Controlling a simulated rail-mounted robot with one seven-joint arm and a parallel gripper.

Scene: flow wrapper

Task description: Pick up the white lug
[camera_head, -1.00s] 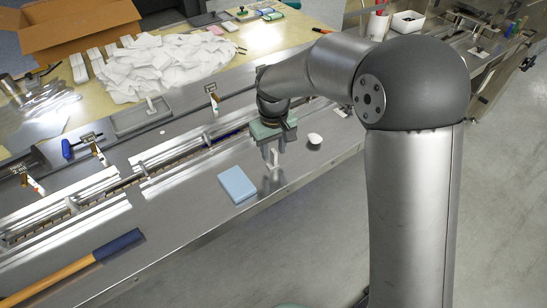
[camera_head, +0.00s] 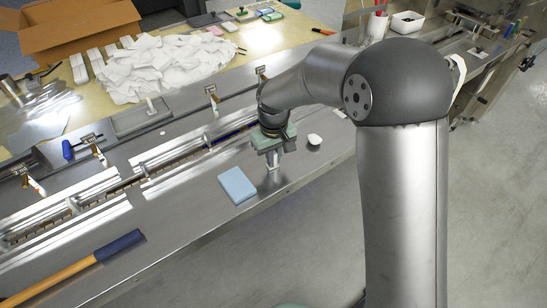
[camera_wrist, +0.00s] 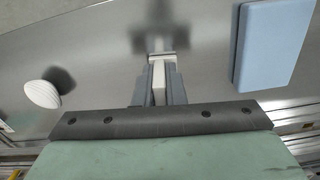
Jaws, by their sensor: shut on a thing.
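The white lug (camera_wrist: 159,82) is a narrow upright piece between the two grey fingers in the wrist view. My gripper (camera_wrist: 160,64) is shut on it. In the head view my gripper (camera_head: 273,166) points down at the steel worktop, with the lug mostly hidden by the fingers. I cannot tell whether the lug touches the worktop.
A blue block (camera_head: 238,185) lies left of my gripper on the worktop (camera_head: 190,215). A small white rounded piece (camera_head: 315,140) lies to its right. A blue-ended wooden handle (camera_head: 75,267) lies at front left. The wrapper's rail channel (camera_head: 150,170) runs behind.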

